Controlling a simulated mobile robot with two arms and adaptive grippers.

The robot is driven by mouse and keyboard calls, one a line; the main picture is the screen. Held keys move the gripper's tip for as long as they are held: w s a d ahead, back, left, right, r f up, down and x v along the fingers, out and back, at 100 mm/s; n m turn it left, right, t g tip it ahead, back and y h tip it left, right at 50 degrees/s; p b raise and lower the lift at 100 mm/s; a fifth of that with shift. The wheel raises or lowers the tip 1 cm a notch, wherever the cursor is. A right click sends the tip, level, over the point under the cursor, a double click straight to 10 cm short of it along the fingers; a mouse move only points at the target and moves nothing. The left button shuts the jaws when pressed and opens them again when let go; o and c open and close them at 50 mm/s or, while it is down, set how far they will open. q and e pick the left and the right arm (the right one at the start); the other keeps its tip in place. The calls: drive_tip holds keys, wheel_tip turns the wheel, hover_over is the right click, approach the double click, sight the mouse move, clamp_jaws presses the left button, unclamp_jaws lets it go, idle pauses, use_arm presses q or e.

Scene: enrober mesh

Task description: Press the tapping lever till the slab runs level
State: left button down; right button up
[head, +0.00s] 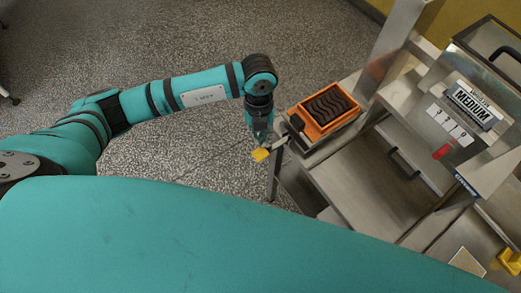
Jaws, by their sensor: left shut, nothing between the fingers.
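The tapping lever ends in a yellow pad (261,155) at the near left corner of the steel machine. My left gripper (258,143) is shut and empty, pointing down right at the lever's yellow end. I cannot tell whether the fingertips touch it. The slab (330,104) is dark brown with a wavy, ridged top and lies in an orange mould (309,129) on the machine's left end. My right gripper is not in view.
The steel machine (340,178) fills the right side, with a sign reading MEDIUM (474,105), a black handle (404,162) and a red tab (443,151). A yellow part (510,261) sits at the lower right. Speckled floor lies open to the left.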

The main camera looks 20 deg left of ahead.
use_arm(q)
wheel_tip(320, 180, up, 12)
drive_tip(key=w, duration=0.1)
drive_tip(key=shift+a+f, duration=0.25)
drive_tip(key=shift+w, duration=0.1)
idle(1.4)
